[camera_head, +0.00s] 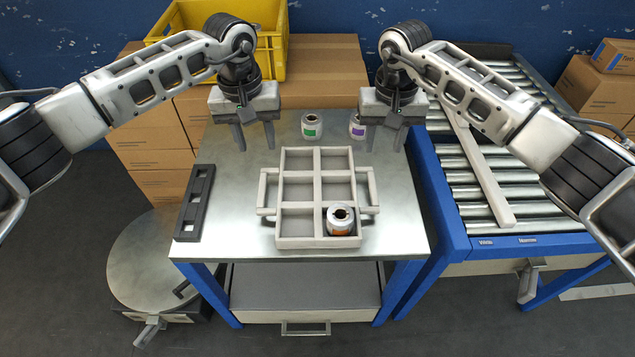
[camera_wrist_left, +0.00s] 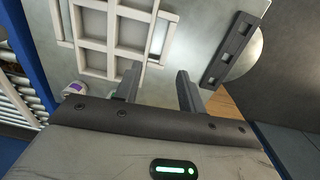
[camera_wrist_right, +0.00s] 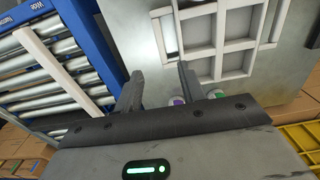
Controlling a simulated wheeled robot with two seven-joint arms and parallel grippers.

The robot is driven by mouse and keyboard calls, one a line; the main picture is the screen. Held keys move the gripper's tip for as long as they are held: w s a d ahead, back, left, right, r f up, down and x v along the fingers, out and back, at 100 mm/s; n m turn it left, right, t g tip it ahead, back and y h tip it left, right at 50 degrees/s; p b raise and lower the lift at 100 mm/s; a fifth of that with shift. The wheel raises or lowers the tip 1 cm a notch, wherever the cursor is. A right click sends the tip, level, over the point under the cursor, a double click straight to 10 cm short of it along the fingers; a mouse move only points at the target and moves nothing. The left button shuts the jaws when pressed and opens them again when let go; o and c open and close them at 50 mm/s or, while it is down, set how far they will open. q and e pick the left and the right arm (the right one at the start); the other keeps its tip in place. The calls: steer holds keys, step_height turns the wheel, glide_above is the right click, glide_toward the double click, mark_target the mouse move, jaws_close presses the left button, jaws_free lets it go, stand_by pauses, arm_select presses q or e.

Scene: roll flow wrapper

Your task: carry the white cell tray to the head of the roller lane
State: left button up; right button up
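The white cell tray (camera_head: 318,240) lies flat on the metal-topped table, with six cells and a side handle on its left and right. One roll with an orange label (camera_head: 341,219) stands in its front right cell; the other cells are empty. The tray also shows in the left wrist view (camera_wrist_left: 112,45) and the right wrist view (camera_wrist_right: 238,44). My left gripper (camera_head: 256,137) is open and empty, above the table behind and left of the tray. My right gripper (camera_head: 383,137) is open and empty, behind and right of the tray. The roller lane (camera_head: 474,178) stands right of the table.
A green-labelled roll (camera_head: 311,126) and a purple-labelled roll (camera_head: 356,127) stand behind the tray. A black slotted bar (camera_head: 195,203) lies at the table's left. A white bar (camera_head: 487,178) lies along the lane's rollers. Cartons and a yellow crate (camera_head: 272,62) stand behind.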

arm_select(q)
steer(key=shift+w+a+r+y, duration=0.3)
steer(key=shift+a+r, duration=0.1)
steer(key=shift+a, duration=0.25)
steer(key=shift+f, duration=0.1)
glide_toward(262, 189)
step_height(262, 189, down, 9)
steer(key=shift+r, duration=0.15)
arm_select(e)
step_height(262, 189, down, 16)
steer(key=shift+r, duration=0.1)
arm_select(q)
jaws_close()
arm_select(e)
jaws_close()
